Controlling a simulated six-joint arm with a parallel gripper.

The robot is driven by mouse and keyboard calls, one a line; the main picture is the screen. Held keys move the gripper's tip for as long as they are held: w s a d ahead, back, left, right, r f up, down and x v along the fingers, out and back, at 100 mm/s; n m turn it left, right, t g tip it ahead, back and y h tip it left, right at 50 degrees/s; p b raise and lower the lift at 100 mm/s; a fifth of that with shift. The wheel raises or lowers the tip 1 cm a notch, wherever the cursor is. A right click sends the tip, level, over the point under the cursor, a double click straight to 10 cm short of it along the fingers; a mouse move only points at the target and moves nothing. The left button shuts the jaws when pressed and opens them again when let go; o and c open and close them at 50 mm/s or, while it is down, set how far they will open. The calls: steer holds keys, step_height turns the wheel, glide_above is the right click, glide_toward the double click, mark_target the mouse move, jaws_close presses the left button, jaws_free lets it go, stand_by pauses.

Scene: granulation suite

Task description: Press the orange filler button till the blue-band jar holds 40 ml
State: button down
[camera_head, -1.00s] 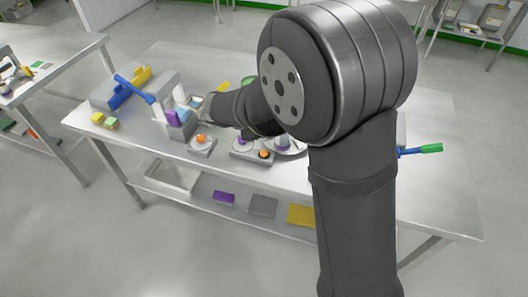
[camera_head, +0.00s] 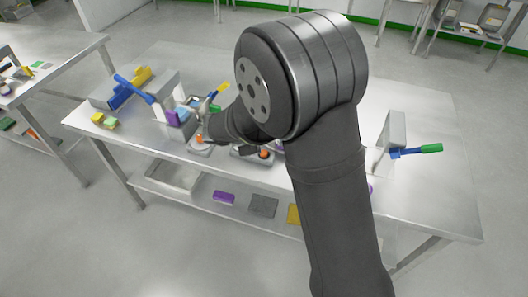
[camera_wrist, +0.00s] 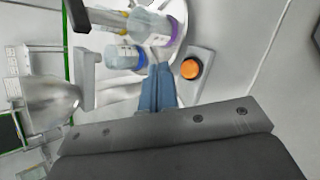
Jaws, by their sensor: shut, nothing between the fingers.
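The orange button (camera_wrist: 191,68) sits on a grey box just beyond and to the right of my gripper's tips in the wrist view. An orange button also shows in the head view (camera_head: 200,139), close to the end of my arm. My gripper (camera_wrist: 158,72) is shut and empty, its blue fingers together and apart from the button in the picture. The clear blue-band jar (camera_wrist: 124,57) lies left of the fingertips in the wrist view. Its fill level cannot be read. My arm hides the gripper in the head view.
A purple-band jar (camera_wrist: 152,27) is beside the blue-band jar, by a white round plate. A second orange button (camera_head: 264,154) is further right on the table, partly behind my arm. A blue-and-green handle (camera_head: 415,151) juts out at the right.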

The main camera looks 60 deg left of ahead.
steer(key=shift+f, duration=1.7)
steer(key=shift+f, duration=0.15)
stand_by(0.7)
steer(key=shift+f, duration=0.25)
steer(key=shift+f, duration=0.45)
stand_by(0.8)
steer(key=shift+r, duration=0.9)
steer(key=shift+r, duration=0.1)
steer(key=shift+r, duration=2.4)
steer(key=shift+f, duration=0.15)
